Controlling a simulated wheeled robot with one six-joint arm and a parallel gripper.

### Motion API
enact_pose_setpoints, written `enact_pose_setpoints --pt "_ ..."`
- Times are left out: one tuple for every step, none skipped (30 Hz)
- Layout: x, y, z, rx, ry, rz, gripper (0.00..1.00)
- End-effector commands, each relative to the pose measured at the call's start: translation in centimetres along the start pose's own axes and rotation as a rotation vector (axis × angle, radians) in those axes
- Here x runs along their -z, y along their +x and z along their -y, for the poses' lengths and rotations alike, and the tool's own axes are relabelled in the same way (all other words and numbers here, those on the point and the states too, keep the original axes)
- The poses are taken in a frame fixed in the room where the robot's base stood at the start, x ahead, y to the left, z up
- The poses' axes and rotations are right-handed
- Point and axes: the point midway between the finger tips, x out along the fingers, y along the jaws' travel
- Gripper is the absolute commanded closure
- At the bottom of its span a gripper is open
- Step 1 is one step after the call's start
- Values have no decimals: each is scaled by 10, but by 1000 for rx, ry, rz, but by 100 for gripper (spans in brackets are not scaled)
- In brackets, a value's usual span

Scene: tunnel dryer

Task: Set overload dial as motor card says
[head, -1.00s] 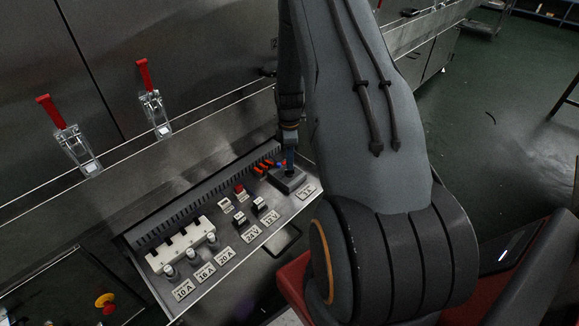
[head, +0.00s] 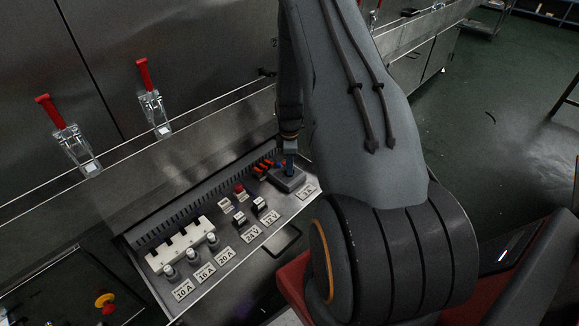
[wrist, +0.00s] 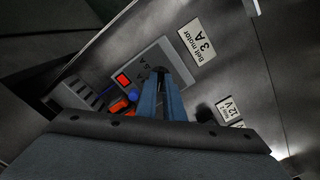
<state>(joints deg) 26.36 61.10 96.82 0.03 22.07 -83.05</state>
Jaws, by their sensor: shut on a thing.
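The motor card (wrist: 200,42) reads "Belt motor 3 A" in the wrist view; it also shows as a small label in the head view (head: 306,191). Beside it is the grey overload unit (wrist: 144,53) with a red button, a blue button and orange parts; it also sits at the right end of the panel in the head view (head: 291,184). My gripper (wrist: 162,76) points down onto this unit, its blue fingers shut on the overload dial. The fingers hide the dial and most of its scale, so its setting cannot be read.
To the left on the panel are fuse holders (head: 181,244) with 10 A, 16 A and 20 A labels, and 24 V and 12 V parts (head: 240,218). A red button (head: 239,188) stands behind them. Red-handled clamps (head: 70,140) are on the steel wall. A yellow-red knob (head: 104,300) is at lower left.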

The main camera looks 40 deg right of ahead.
Motion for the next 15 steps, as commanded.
enact_pose_setpoints --pt "0 0 0 0 18 0 100" --pt "0 0 0 0 34 0 100" --pt "0 0 0 0 64 0 100" --pt "0 0 0 0 91 0 100" --pt "0 0 0 0 120 0 100" --pt "0 -1 0 0 160 0 100" --pt "0 -1 0 0 189 0 100" --pt "0 -1 0 0 218 0 100" --pt "0 -1 0 0 253 0 100" --pt "0 -1 0 0 277 0 100" --pt "0 -1 0 0 298 0 100" --pt "0 -1 0 0 321 0 100" --pt "0 -1 0 0 336 0 100" --pt "0 -1 0 0 347 0 100" --pt "0 -1 0 0 358 0 100"
